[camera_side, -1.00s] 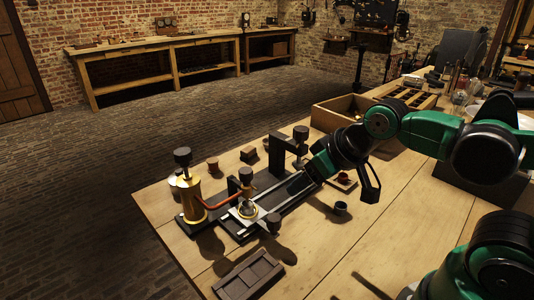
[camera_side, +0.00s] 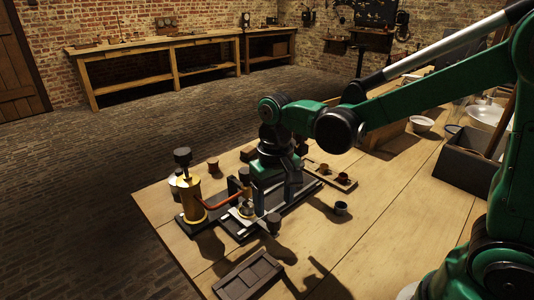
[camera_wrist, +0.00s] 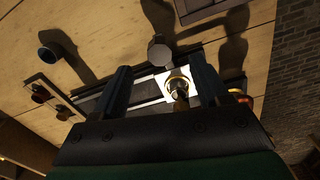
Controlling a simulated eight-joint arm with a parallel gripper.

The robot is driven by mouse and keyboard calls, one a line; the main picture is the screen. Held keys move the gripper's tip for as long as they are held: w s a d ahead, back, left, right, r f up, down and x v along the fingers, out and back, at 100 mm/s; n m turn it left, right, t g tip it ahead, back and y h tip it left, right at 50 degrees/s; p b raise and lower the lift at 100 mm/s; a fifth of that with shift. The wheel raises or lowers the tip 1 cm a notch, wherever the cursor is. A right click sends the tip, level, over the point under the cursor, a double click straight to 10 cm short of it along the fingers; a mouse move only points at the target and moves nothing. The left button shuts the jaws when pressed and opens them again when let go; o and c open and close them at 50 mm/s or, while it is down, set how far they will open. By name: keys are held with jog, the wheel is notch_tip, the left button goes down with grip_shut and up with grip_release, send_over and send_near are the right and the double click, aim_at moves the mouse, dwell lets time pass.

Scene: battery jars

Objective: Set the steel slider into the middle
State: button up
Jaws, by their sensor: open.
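The apparatus has a long dark rail bed (camera_side: 285,207) with a bright steel plate, apparently the steel slider (camera_side: 237,216), at its left part under a brass ring. In the wrist view the plate (camera_wrist: 161,77) and brass ring (camera_wrist: 178,86) show between my fingers. My gripper (camera_side: 274,198) points down over the rail, just right of the plate. In the wrist view my gripper (camera_wrist: 162,66) is open, with its fingers apart and nothing visibly gripped. Whether a finger touches the plate I cannot tell. My arm hides the rail's far part in the side view.
A brass cylinder with a black knob (camera_side: 191,195) stands left of the rail. A small dark cup (camera_side: 341,208) and a wooden tray of small cups (camera_side: 330,176) are to the right.

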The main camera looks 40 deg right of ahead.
aim_at(274, 218)
jog(key=shift+f, duration=2.2)
grip_shut()
